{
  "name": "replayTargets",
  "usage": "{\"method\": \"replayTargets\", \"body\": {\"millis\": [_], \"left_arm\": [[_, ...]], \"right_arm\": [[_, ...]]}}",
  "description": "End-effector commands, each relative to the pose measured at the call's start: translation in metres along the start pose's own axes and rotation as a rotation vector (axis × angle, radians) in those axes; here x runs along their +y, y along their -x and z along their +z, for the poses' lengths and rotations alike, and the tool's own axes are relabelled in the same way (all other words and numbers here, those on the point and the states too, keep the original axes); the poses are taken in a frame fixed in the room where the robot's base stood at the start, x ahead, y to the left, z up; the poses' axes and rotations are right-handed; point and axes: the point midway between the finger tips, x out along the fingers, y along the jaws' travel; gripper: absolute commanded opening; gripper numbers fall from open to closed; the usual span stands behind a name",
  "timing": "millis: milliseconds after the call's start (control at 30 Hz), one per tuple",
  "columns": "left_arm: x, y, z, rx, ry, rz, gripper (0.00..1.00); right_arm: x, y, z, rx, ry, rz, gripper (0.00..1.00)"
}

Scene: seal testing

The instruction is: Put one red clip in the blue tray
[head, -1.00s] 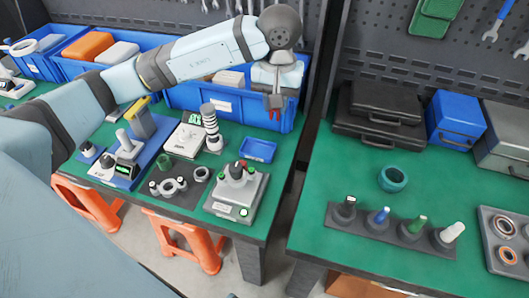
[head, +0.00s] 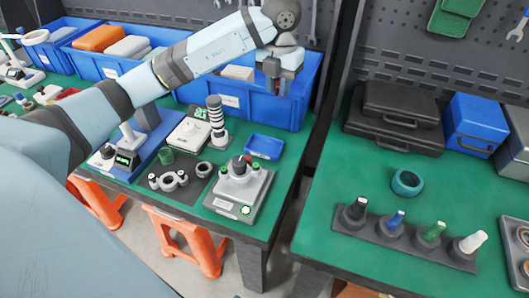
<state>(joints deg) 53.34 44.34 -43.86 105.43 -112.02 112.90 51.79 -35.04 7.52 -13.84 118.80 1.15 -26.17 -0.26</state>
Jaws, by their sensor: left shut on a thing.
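My left gripper (head: 274,85) is raised in front of the right end of a large blue bin, at the back of the left bench. It is shut on a red clip, of which little shows between the fingers now. The small blue tray (head: 264,147) lies flat on the green bench top, below and slightly left of the gripper. The tray looks empty. My right gripper is out of view.
Large blue bins (head: 229,102) line the back of the left bench. A striped cylinder (head: 216,125) and a grey test device (head: 239,189) stand close to the tray. A gap separates the right bench, which holds black cases (head: 394,130) and a teal ring (head: 407,183).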

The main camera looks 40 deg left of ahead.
Motion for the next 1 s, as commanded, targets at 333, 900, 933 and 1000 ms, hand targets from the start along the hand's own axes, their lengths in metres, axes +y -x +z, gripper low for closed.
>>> {"method": "replayTargets", "body": {"millis": [333,900,933,1000], "left_arm": [[0.025,-0.019,0.019,0.006,1.02,0.002,0.0],[0.041,-0.059,0.028,0.017,1.709,0.011,0.0],[0.041,-0.066,0.028,0.018,1.708,0.011,0.0],[0.042,-0.083,0.028,0.015,1.708,0.012,0.0]], "right_arm": [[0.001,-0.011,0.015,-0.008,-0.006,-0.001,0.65],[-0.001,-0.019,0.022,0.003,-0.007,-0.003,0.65],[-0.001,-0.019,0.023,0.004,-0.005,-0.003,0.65],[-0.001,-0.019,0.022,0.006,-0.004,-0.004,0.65]]}}
